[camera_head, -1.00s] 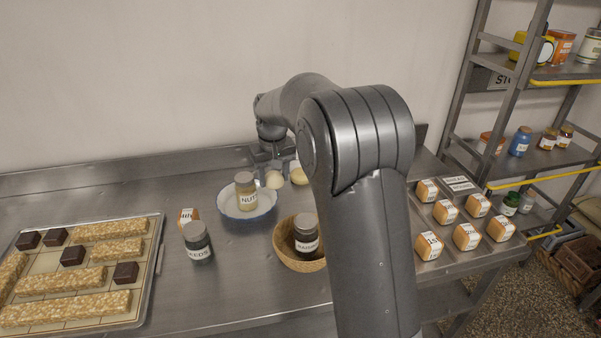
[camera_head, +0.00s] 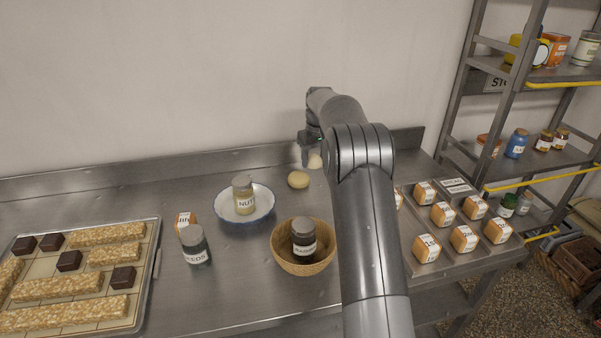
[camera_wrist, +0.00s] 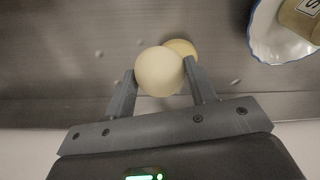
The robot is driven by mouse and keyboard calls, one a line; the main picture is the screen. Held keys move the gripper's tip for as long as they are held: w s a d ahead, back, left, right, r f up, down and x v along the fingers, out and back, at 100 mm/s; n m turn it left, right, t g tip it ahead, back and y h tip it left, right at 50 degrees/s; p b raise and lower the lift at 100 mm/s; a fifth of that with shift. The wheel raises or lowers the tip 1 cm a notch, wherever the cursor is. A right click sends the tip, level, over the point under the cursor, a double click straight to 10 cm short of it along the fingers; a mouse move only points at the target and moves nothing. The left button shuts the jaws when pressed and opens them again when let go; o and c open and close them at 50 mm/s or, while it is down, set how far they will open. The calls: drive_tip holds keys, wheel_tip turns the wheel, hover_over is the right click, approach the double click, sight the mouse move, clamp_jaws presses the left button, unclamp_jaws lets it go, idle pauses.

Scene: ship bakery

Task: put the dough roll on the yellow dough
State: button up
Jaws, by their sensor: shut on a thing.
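The dough roll (camera_wrist: 159,72) is a pale, smooth ball held between the two fingers of my gripper (camera_wrist: 160,84) in the wrist view. In the head view the dough roll (camera_head: 315,161) shows partly beneath my gripper (camera_head: 311,161), near the back of the counter. The yellow dough (camera_head: 298,180) is a rounded, flattish piece on the steel counter, just left of and nearer than the held roll. In the wrist view the yellow dough (camera_wrist: 184,46) is partly hidden behind the roll. The roll appears raised above the counter; its exact height is unclear.
A blue-rimmed bowl (camera_head: 228,216) with a nuts jar stands to the left. A bar tray (camera_head: 152,275) lies far left; several labelled loaves (camera_head: 443,213) stand at right. The wall (camera_head: 200,80) is close behind.

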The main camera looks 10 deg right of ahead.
sight(300, 179)
drive_tip(key=w+a+f, duration=0.1)
drive_tip(key=a, duration=0.1)
drive_tip(key=w+a+f, duration=0.1)
drive_tip(key=shift+w+a+f, duration=0.35)
drive_tip(key=shift+a, duration=0.05)
drive_tip(key=shift+f, duration=2)
drive_tip(key=shift+f, duration=0.1)
drive_tip(key=o, duration=1)
